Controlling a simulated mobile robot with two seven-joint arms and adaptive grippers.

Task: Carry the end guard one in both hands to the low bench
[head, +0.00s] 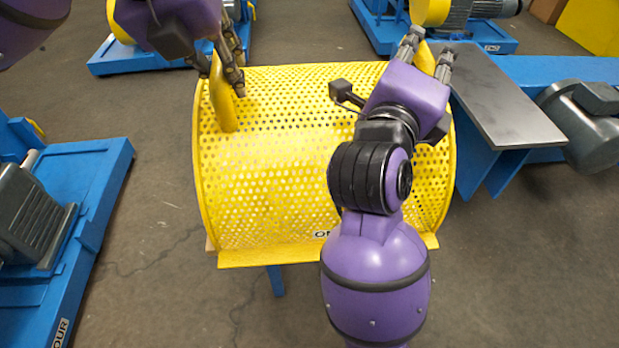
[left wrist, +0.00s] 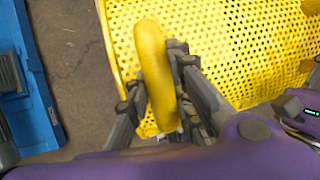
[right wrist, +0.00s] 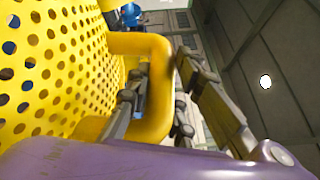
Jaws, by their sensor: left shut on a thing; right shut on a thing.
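The end guard one (head: 285,175) is a large curved yellow perforated cover with a handle on each side and a partly hidden label low on its front. My left gripper (head: 229,82) is shut on its left handle (head: 217,95); the fingers straddle that handle in the left wrist view (left wrist: 155,75). My right gripper (head: 430,62) is shut on its right handle (head: 424,58), which also shows between the fingers in the right wrist view (right wrist: 155,95). My right arm hides part of the guard's right side. A blue leg shows below the guard; whether the guard touches anything beneath is unclear.
A blue bench with a dark plate (head: 505,95) stands close at the right, with a grey motor (head: 585,125) beside it. A blue machine base (head: 85,205) is at the left. More machines stand behind. Grey floor in front is clear.

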